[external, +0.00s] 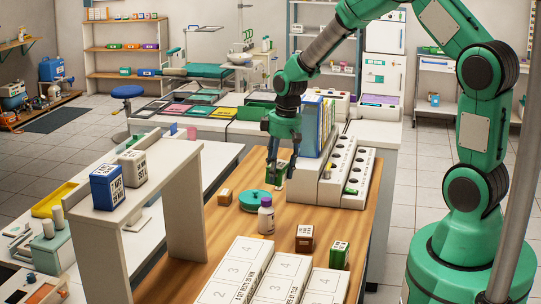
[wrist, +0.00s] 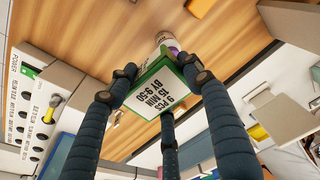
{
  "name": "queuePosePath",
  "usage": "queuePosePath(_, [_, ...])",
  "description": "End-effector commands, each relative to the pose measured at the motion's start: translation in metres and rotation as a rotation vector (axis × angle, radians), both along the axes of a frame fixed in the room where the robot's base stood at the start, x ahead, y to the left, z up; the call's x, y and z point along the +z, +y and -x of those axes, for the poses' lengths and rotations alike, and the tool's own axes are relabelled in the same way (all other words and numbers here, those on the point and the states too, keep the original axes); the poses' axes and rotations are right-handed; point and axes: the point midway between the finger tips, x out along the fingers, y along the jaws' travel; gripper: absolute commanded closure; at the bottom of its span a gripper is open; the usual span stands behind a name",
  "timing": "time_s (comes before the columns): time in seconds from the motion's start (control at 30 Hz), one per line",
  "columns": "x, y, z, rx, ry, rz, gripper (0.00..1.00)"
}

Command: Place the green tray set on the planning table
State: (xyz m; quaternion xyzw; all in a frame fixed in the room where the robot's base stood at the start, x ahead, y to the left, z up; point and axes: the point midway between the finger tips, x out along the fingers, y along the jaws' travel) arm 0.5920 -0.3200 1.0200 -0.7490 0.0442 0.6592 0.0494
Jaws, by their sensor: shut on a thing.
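My gripper (external: 279,174) is shut on a green box with a white printed label and holds it above the wooden table (external: 226,222). In the wrist view the green box (wrist: 158,90) sits between my dark fingers, its label reading 9 PCS, 15 MIN. A similar green box (external: 340,254) stands at the table's front right, beside a brown box (external: 304,238). White numbered panels (external: 237,271) lie at the front of the table. I cannot tell which surface is the planning table.
A white raised shelf (external: 150,165) stands on the left.

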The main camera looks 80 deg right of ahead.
Motion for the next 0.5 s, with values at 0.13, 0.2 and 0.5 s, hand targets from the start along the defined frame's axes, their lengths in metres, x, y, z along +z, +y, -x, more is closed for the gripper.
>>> queuePosePath(0.13, [0.043, 0.043, -0.017, 0.02, 0.009, -0.004, 0.82])
queuePosePath(0.2, [0.059, 0.063, -0.024, 0.025, 0.015, -0.007, 0.82])
queuePosePath(0.5, [0.129, 0.148, -0.042, 0.05, 0.039, -0.01, 0.82])
